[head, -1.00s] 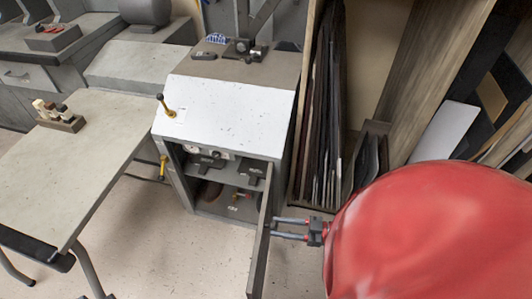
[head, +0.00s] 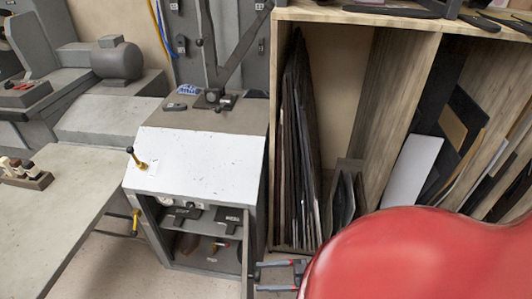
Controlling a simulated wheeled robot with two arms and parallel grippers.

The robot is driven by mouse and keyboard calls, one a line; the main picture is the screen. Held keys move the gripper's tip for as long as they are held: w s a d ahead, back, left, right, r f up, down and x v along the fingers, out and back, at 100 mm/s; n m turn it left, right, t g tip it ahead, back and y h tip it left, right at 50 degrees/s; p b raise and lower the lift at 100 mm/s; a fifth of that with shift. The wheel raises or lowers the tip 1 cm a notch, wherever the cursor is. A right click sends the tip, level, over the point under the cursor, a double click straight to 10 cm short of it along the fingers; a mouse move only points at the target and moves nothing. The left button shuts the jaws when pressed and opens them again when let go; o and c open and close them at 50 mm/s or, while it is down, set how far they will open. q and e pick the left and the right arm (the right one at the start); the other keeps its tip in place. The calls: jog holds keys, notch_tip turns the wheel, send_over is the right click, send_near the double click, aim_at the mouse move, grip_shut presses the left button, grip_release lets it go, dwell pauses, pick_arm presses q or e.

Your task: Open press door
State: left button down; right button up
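The press is a grey cabinet with a white sloping top (head: 200,165) and a dark opening in its front. Its door (head: 248,255) stands swung open, seen nearly edge-on at the right side of the opening. Inside are shelves with dark blocks (head: 228,217) and a gauge. My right gripper (head: 258,277) is at the right of the door, its two fingers apart with a gap between them and their tips close to the door's face. Whether they touch it I cannot tell. The door's lower part is cut off by the frame. My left gripper is not in view.
A wooden shelf unit (head: 400,35) with upright dark sheets (head: 300,150) stands right of the press. A lever (head: 210,60) rises behind the press top. My red arm fills the lower right.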

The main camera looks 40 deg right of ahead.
dwell(0.3)
jog(key=b+v, duration=0.6)
jog(key=v, duration=1.1)
jog(key=shift+d, duration=0.2)
jog(key=shift+s, duration=0.15)
